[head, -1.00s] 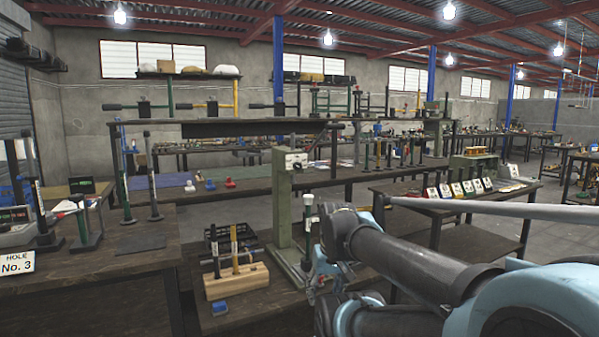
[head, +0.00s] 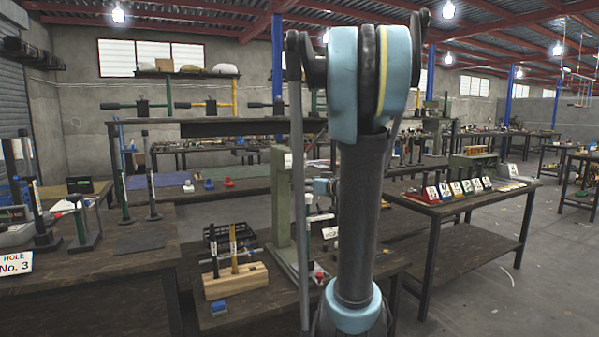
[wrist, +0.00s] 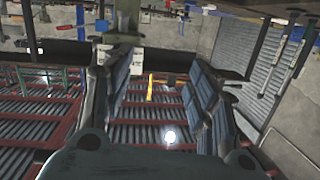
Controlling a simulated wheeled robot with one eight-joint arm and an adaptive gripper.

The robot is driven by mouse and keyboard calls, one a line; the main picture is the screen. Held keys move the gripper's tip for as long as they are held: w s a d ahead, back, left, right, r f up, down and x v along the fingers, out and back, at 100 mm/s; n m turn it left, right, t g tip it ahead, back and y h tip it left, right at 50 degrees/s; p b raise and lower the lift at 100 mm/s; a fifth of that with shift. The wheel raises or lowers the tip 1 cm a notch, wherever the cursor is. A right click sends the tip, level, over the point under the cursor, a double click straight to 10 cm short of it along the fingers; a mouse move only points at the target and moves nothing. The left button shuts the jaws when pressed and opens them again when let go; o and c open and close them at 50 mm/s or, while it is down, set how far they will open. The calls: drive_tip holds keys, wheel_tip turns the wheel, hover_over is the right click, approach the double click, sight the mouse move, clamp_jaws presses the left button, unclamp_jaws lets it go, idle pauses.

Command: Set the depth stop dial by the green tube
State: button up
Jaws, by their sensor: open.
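Several green upright tubes or posts stand in the head view: a short one on a base (head: 82,228) and a slim tall one (head: 123,185) on the left bench. A thick grey-green column (head: 280,212) stands behind the wooden block on the middle bench. I cannot tell which is the task's tube, and no depth stop dial can be made out. My gripper (wrist: 160,85) is open and empty in the wrist view, fingers wide apart, with the room upside down beyond them.
A wooden block (head: 236,281) with upright tools and a small blue piece (head: 219,308) sit on the middle bench. The left bench (head: 118,262) carries a "HOLE No. 3" sign (head: 14,264). A right table (head: 440,211) holds a row of cards.

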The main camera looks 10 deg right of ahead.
sight(298, 167)
drive_tip(key=w+d+r+t+h, duration=0.1)
drive_tip(key=w+d+r+t, duration=0.1)
drive_tip(key=w+d, duration=0.25)
drive_tip(key=shift+m, duration=0.4)
drive_tip(key=x, duration=1.6)
drive_tip(key=shift+w+d+r, duration=0.15)
drive_tip(key=shift+w+d, duration=0.15)
drive_tip(key=c, duration=1.1)
